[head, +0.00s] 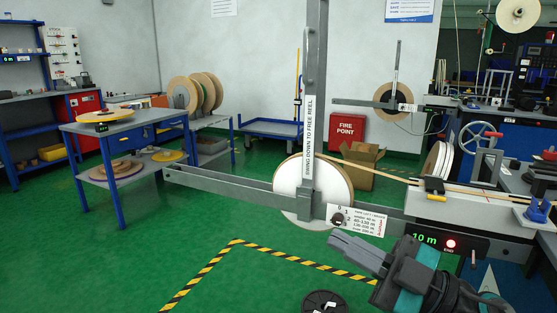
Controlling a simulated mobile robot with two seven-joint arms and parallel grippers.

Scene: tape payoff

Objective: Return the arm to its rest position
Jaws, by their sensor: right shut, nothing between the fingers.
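A grey metal arm (318,60) labelled "SWING DOWN TO FREE REEL" stands upright in the middle of the head view. It passes in front of a white tape reel (338,190) on a grey horizontal beam (235,190). A small plate with a dark knob (338,219) sits on the beam at the arm's lower end. My right gripper (337,243) is shut and empty, just below the knob plate and in front of the beam. It appears apart from the arm. My left gripper is out of view.
A display (425,238) reading 10 m with a lit red button (450,244) is right of my gripper. A black spool (323,302) lies low in front. Yellow-black tape (300,255) marks the green floor. A blue-framed table (118,127) stands left.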

